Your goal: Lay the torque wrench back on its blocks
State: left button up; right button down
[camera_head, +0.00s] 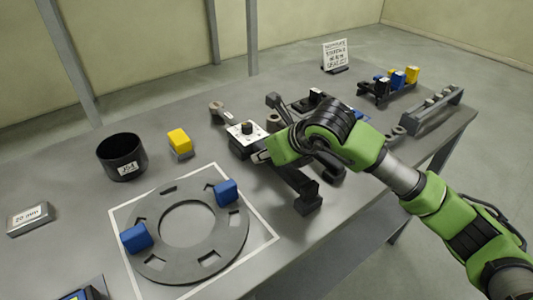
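My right arm comes in from the right. Its green and black wrist is over the middle of the table, and dark parts of my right gripper (292,180) show below and left of it. Its fingers blend with dark objects there, so I cannot tell whether they are open or shut. My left gripper is not in view.
A dark ring plate (168,265) with two blue blocks lies in a white outline. A black cup (121,157), yellow-topped block (180,141) and "20 mm" block (30,219) stand left. A coloured-block rack (378,90), long grey tray (434,112) and sign (334,56) stand farther back.

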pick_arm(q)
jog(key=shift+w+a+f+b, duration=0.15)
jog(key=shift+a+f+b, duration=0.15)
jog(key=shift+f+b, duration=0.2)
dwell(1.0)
pick_arm(e)
jog(key=c, duration=1.7)
grip_release()
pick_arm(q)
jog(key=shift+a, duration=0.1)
pick_arm(e)
jog(key=shift+o, duration=0.3)
jog(key=shift+s+f, duration=0.1)
jog(key=shift+f, duration=0.2)
jog(key=shift+r+p, duration=0.95)
jog(key=shift+r, duration=1.55)
jog(key=shift+r+p, duration=0.45)
jog(key=shift+r, duration=0.75)
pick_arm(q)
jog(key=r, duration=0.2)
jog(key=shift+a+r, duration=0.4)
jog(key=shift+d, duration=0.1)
